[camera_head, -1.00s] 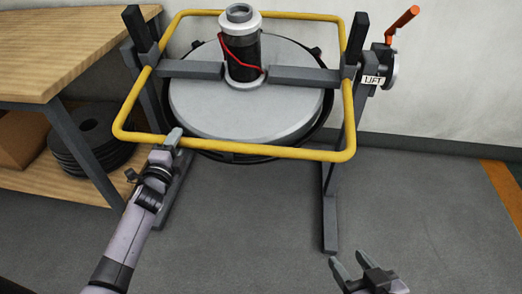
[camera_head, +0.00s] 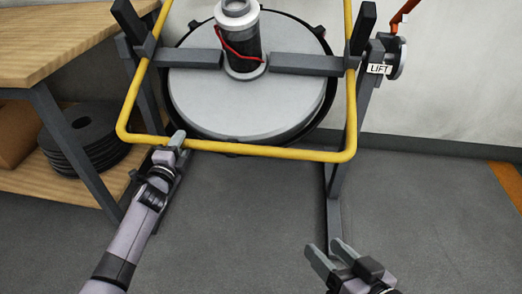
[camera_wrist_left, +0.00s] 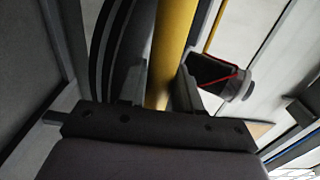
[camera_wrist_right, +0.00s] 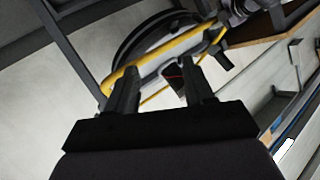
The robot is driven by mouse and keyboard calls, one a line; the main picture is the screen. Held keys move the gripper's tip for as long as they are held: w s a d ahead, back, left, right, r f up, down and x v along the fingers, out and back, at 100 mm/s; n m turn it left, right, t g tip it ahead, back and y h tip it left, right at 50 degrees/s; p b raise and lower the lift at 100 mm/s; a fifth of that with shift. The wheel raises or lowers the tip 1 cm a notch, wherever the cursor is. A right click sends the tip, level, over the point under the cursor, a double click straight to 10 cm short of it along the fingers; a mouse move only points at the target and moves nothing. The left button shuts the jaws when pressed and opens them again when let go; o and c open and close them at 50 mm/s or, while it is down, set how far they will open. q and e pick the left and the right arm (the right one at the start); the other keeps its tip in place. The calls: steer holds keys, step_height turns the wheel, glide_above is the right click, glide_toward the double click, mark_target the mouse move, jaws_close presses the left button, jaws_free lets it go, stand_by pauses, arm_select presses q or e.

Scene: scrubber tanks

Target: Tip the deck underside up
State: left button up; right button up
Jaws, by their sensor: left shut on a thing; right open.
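The deck (camera_head: 200,105) is a round grey disc with a dark rim, hung on a crossbar between two stand posts. Its face with the upright black motor (camera_head: 238,38) is towards me, tilted with the near edge low. A yellow tube frame (camera_head: 270,152) surrounds it; its far bar is out of the head view. My left gripper (camera_head: 178,141) is shut on the near bar, close to its left corner; the left wrist view shows the yellow tube (camera_wrist_left: 168,60) between the fingers. My right gripper (camera_head: 328,252) is open and empty, below and apart from the near bar's right part.
A lift crank with a LIFT label (camera_head: 379,69) is on the right post. A wooden bench (camera_head: 60,40) stands at left, with black discs (camera_head: 85,140) on its lower shelf. The floor between the stand legs is clear.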

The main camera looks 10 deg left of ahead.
arm_select(q)
steer(key=shift+w+f+b, duration=0.15)
steer(key=shift+f+b, duration=0.2)
steer(key=w+f+b, duration=0.3)
steer(key=f+b, duration=0.1)
steer(key=b, duration=0.1)
steer(key=shift+w+f, duration=0.1)
steer(key=shift+w, duration=0.3)
steer(key=shift+w+f, duration=0.25)
steer(key=shift+f, duration=0.1)
arm_select(e)
steer(key=shift+s+d+n+t+h, duration=0.15)
steer(key=shift+d+n+t+h, duration=0.1)
steer(key=shift+d+n+t, duration=0.25)
steer(key=shift+s+d+n+t+h, duration=0.2)
steer(key=shift+d+t, duration=0.15)
steer(key=shift+d, duration=0.4)
steer(key=shift+s+d+n+t+h, duration=0.15)
steer(key=shift+d+n+t+h, duration=0.15)
steer(key=shift+d+t, duration=0.25)
arm_select(q)
steer(key=shift+f, duration=0.1)
